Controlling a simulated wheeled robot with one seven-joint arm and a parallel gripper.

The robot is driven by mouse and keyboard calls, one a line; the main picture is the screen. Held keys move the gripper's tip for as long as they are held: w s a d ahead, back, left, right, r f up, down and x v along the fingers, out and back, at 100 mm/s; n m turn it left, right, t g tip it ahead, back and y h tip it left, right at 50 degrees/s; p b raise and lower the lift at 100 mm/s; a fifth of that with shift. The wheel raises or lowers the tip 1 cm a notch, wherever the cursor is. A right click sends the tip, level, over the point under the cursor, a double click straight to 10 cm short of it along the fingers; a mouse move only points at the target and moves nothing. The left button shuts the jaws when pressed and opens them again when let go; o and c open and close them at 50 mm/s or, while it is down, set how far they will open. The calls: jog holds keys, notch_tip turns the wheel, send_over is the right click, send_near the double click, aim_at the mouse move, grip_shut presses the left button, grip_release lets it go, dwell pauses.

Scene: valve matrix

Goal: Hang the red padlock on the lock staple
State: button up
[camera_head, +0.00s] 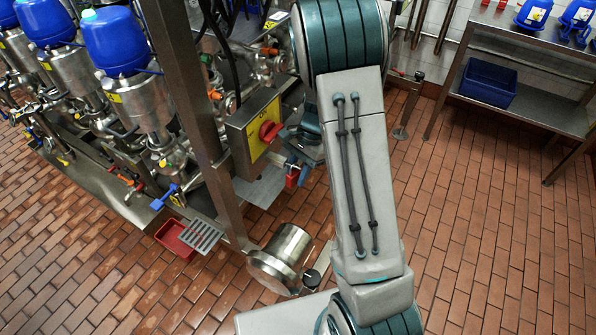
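The red padlock (292,178) shows as a small red block just below and right of the yellow switch box. My gripper (295,160) is at the end of my arm, close beside the box's right side and directly above the padlock. It is small and partly hidden by my own arm. I cannot tell whether its fingers are shut on the padlock. The yellow switch box (253,135) carries a red rotary switch (270,131) on its front. The lock staple cannot be made out, nor whether the padlock's shackle touches it.
A steel post (190,80) stands left of the box. Steel valves with blue heads (113,40) fill the left. A steel drum-like vessel (283,257) and a red tray (177,238) are low down. A steel shelf table (530,50) with a blue crate (488,82) stands right. Tiled floor is clear right of my arm.

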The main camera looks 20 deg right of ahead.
jog(key=shift+w+a+r, duration=0.2)
jog(key=shift+w+a, duration=0.1)
jog(key=shift+w+r, duration=0.15)
jog(key=shift+r, duration=0.1)
jog(key=v, duration=1.3)
jog(key=shift+s+d, duration=0.35)
jog(key=shift+d, duration=0.05)
jog(key=s+a+r+n+t+h, duration=0.2)
jog(key=s+n, duration=0.4)
jog(key=s, duration=0.4)
jog(key=s+a+r+n+t+h, duration=0.2)
jog(key=s+n, duration=0.3)
jog(key=s, duration=0.5)
jog(key=shift+s+a+r+n+t, duration=0.2)
jog(key=shift+r+n+t, duration=0.2)
jog(key=shift+r+t, duration=0.25)
